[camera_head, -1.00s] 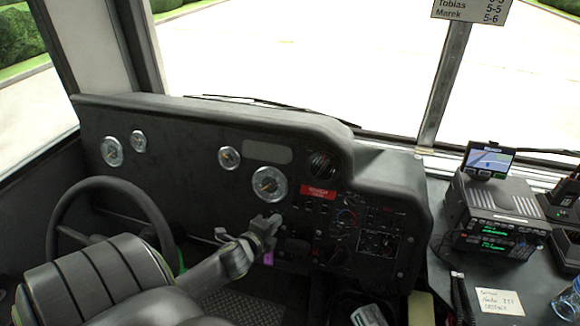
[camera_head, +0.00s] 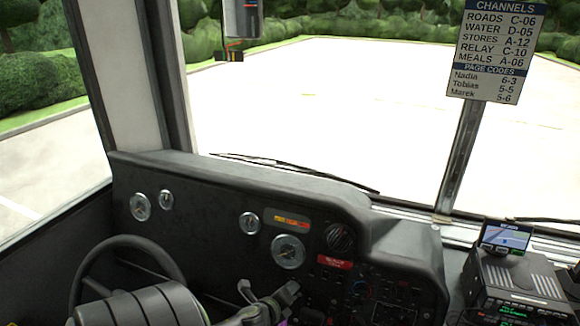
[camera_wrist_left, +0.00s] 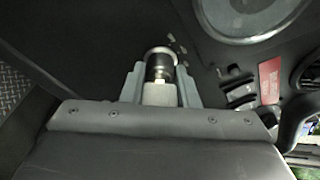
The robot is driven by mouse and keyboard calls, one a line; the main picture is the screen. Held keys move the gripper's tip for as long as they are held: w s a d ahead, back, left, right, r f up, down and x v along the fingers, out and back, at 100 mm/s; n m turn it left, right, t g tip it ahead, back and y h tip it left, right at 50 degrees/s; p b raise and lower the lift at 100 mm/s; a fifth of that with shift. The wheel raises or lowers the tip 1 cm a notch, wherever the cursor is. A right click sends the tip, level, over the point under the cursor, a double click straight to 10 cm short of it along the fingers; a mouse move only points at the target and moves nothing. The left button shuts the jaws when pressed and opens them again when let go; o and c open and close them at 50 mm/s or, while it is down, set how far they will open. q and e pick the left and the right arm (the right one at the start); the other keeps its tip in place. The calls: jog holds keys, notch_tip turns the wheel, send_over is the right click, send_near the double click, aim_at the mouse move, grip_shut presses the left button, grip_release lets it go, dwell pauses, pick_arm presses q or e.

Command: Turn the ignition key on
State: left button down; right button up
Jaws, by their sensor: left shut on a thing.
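My left gripper (camera_head: 286,294) reaches in low at the dashboard, beside the steering wheel; it also shows in the left wrist view (camera_wrist_left: 160,88). It is shut on the ignition key (camera_wrist_left: 158,72), whose dark end sits between the two grey fingers. The key points into a round silver-rimmed ignition lock (camera_wrist_left: 160,51) in the dark panel. In the head view the gripper hides the key and lock. A warning-light strip (camera_head: 287,221) above the large gauge (camera_head: 288,251) glows yellow, orange and red. My right gripper is not in view.
The steering wheel (camera_head: 125,262) is left of my left gripper. Knobs and switches (camera_head: 378,294) crowd the panel to its right, under a red label (camera_head: 334,262). A radio stack (camera_head: 515,284) with a small screen (camera_head: 505,237) stands at the far right.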

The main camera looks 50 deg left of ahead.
pick_arm(q)
jog(key=shift+f, duration=0.1)
jog(key=c, duration=1.1)
grip_release()
jog(key=shift+s, duration=0.1)
jog(key=b+v, duration=0.1)
jog(key=v, duration=1.6)
jog(key=shift+s+d, duration=0.1)
